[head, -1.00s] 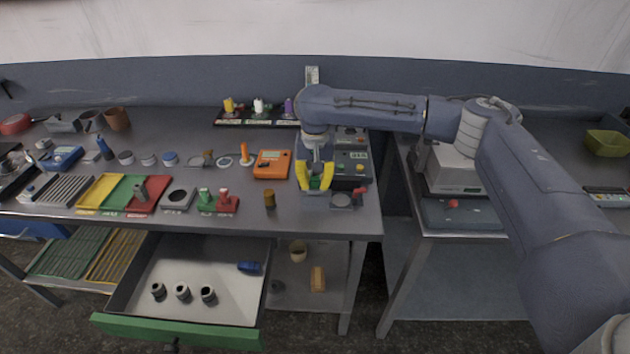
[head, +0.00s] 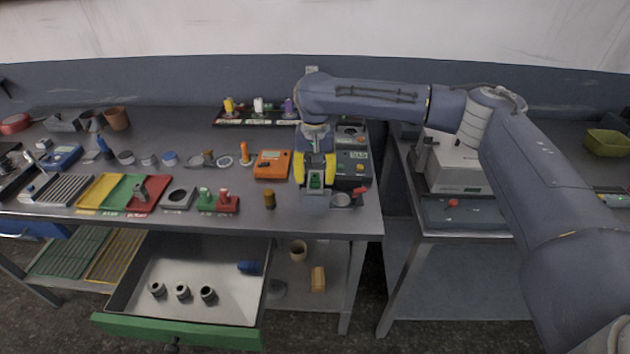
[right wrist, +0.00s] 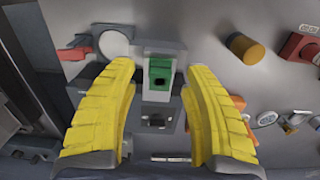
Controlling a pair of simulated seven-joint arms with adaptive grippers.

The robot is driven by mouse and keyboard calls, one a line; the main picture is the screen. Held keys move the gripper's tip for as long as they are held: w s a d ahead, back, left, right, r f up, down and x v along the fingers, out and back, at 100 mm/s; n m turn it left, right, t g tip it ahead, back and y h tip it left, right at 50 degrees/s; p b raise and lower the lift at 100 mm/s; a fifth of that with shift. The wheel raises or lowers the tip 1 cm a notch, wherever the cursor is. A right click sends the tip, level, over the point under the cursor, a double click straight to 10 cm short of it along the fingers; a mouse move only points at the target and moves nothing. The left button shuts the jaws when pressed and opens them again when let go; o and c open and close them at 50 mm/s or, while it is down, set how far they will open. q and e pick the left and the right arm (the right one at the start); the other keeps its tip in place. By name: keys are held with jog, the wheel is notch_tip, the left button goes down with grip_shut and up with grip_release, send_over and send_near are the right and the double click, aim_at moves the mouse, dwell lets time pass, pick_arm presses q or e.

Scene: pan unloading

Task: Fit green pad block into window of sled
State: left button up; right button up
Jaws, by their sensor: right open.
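The green pad block (right wrist: 160,72) shows in the right wrist view with a small dark opening in its face. A grey frame-like part, which looks like the sled (right wrist: 158,94), surrounds it; I cannot tell how deep the block sits. In the head view the green block (head: 316,181) lies between the fingers, over the grey sled (head: 316,201) near the table's front edge. My right gripper (head: 315,182) is open. Its yellow fingers stand on both sides of the block, apart from it, also in the right wrist view (right wrist: 160,75). My left gripper is not in view.
A round grey disc (head: 341,199) and a red handle (head: 360,190) are close on the right. An orange meter (head: 272,164) lies farther back. Below, a green-fronted drawer (head: 180,333) is open.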

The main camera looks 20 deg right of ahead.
notch_tip(320, 180, up, 10)
jog(key=shift+f, duration=0.25)
jog(key=shift+d, duration=0.1)
dwell(0.4)
